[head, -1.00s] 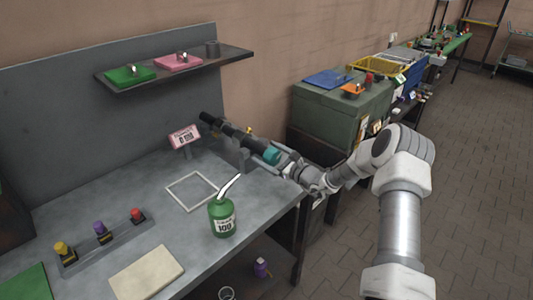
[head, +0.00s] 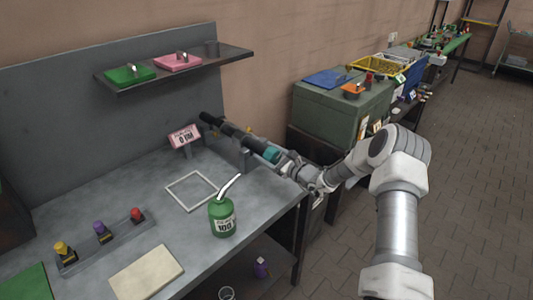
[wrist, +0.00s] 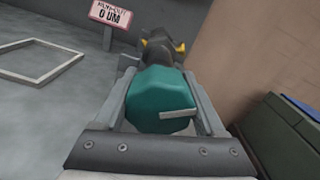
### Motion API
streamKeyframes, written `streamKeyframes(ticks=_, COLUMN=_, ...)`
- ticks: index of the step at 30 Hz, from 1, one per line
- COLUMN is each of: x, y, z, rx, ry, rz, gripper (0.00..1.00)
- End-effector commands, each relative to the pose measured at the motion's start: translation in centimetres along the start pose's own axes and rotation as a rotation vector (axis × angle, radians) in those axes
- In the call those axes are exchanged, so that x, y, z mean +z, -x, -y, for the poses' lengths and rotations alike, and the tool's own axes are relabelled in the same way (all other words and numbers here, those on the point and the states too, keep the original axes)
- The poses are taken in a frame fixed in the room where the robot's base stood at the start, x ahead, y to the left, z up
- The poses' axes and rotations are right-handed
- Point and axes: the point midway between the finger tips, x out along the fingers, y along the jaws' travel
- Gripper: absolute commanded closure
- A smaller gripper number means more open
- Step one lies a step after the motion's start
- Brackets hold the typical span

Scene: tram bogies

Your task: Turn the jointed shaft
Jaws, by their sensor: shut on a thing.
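The jointed shaft (head: 228,131) is a dark bar at the back right of the grey bench. It slants down to the right and ends in a teal faceted knob (wrist: 162,98). A grey stand carries it. My gripper (head: 273,155) is at the shaft's right end, its fingers on either side of the teal knob and shut on it. In the wrist view my gripper (wrist: 160,108) has one finger on each side of the knob. A yellow part shows behind the knob. A pink sign (head: 184,136) beside the shaft reads 0 UM.
A green oil can (head: 222,218) with a long spout stands near the bench's front edge. A white square frame (head: 191,191) lies flat behind it. A shelf (head: 175,70) hangs above. A green cabinet (head: 340,108) stands right of the bench.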

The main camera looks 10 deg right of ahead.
Motion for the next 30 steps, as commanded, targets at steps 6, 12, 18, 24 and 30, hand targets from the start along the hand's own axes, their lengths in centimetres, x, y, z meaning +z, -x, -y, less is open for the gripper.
streamKeyframes(ticks=6, x=-0.21, y=0.01, z=-0.08, rx=0.001, ry=0.053, rz=0.0, gripper=0.83)
streamKeyframes(ticks=12, x=-0.45, y=0.0, z=-0.13, rx=0.0, ry=0.176, rz=0.0, gripper=0.83)
streamKeyframes(ticks=18, x=-0.64, y=0.0, z=-0.24, rx=0.0, ry=0.356, rz=0.001, gripper=0.83)
streamKeyframes(ticks=24, x=-0.78, y=-0.01, z=-0.38, rx=0.001, ry=0.547, rz=0.002, gripper=0.83)
streamKeyframes(ticks=30, x=-0.79, y=-0.01, z=-0.41, rx=0.001, ry=0.717, rz=0.001, gripper=0.83)
